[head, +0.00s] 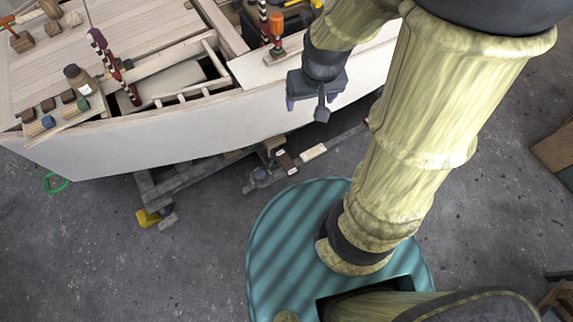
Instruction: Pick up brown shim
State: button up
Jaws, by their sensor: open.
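My gripper (306,108) is open and appears empty. It shows at the upper middle, over or in front of the hull's side, well to the right of the blocks. My arm hides part of the hull and floor at the right.
An orange-handled clamp (277,27) stands on the hull near my gripper. A dark trestle (190,180) is under the hull. The grey floor (110,260) at lower left is mostly clear.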

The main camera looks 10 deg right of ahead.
jog(key=w+f+n+g+b, duration=0.1)
jog(key=w+f+b, duration=0.3)
jog(key=f+b, duration=0.65)
jog(key=w+f+n+b, duration=0.1)
jog(key=w+f+b, duration=0.4)
jog(key=f, duration=1)
jog(key=n+g+b, duration=0.1)
jog(key=b, duration=1.7)
send_over(291, 169)
notch_tip(291, 169, down, 26)
jog(key=shift+s+f, duration=0.1)
jog(key=shift+s, duration=0.35)
notch_tip(291, 169, down, 12)
jog(key=b, duration=0.6)
jog(key=shift+f, duration=0.1)
jog(key=f+b, duration=0.2)
jog(key=f, duration=0.1)
jog(key=f+b, duration=0.1)
jog(key=f, duration=0.1)
jog(key=shift+w+f+b, duration=0.15)
jog(key=shift+w+b, duration=0.15)
